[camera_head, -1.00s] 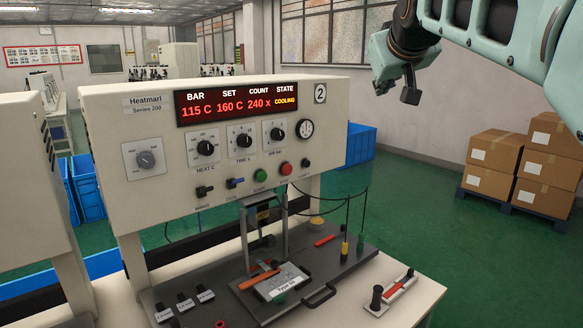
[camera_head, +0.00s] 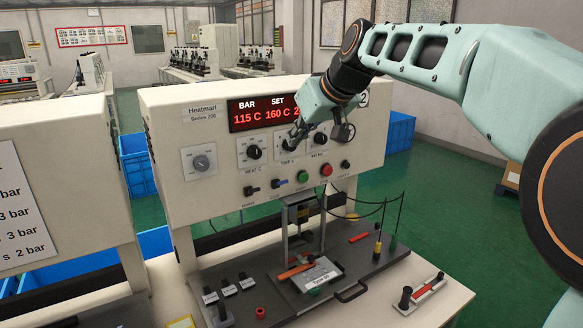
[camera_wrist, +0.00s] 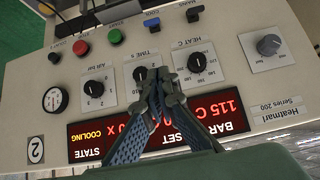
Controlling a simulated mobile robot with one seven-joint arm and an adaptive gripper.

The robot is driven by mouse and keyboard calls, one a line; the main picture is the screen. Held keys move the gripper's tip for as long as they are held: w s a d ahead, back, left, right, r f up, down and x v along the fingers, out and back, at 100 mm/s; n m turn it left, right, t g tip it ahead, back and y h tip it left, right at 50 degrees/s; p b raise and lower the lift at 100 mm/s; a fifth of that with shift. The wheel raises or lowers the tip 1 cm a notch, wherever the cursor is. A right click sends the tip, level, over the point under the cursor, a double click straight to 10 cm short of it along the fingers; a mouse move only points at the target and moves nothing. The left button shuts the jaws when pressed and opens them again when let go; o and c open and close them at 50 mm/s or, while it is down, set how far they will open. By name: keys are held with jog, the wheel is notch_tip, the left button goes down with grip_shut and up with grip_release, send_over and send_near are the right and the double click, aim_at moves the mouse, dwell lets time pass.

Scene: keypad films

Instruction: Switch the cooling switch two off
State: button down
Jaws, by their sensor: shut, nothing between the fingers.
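The cooling switch is a small blue lever (camera_head: 280,182) in the lower row of controls on the cream panel of machine 2, between the black mains switch (camera_head: 250,190) and the green button (camera_head: 303,177). In the upside-down wrist view, the blue switch (camera_wrist: 152,22) is at the top, beyond the fingers. Its exact lever position is too small to tell. My gripper (camera_head: 292,143) is shut and empty in front of the panel, near the time dial and above the switch row. In the wrist view, the fingertips (camera_wrist: 160,82) appear between the time and heat dials, apart from the blue switch.
The red display (camera_wrist: 110,138) reads COOLING under STATE in the wrist view. A red button (camera_head: 327,170) and a black knob (camera_head: 346,164) lie right of the green button. Below stands a dark fixture plate (camera_head: 270,275) with posts and wires.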

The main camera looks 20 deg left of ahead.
dwell(0.3)
jog(key=p, duration=0.2)
send_over(280, 183)
jog(key=w, duration=0.2)
jog(key=f, duration=0.6)
jog(key=shift+s+a+f, duration=0.2)
jog(key=shift+a+f, duration=0.05)
jog(key=shift+f, duration=0.15)
jog(key=shift+s+d+f, duration=0.2)
jog(key=shift+d+f, duration=0.1)
jog(key=shift+f, duration=0.35)
jog(key=shift+s+d+f, duration=0.2)
jog(key=shift+d+f, duration=0.05)
jog(key=shift+f, duration=0.35)
jog(key=shift+s+d+f, duration=0.15)
jog(key=shift+d+f, duration=0.05)
jog(key=shift+f, duration=0.4)
jog(key=shift+f+b, duration=0.2)
jog(key=shift+b, duration=0.75)
jog(key=shift+s+d+y+b, duration=0.1)
jog(key=shift+y+b, duration=0.2)
jog(key=shift+b, duration=0.45)
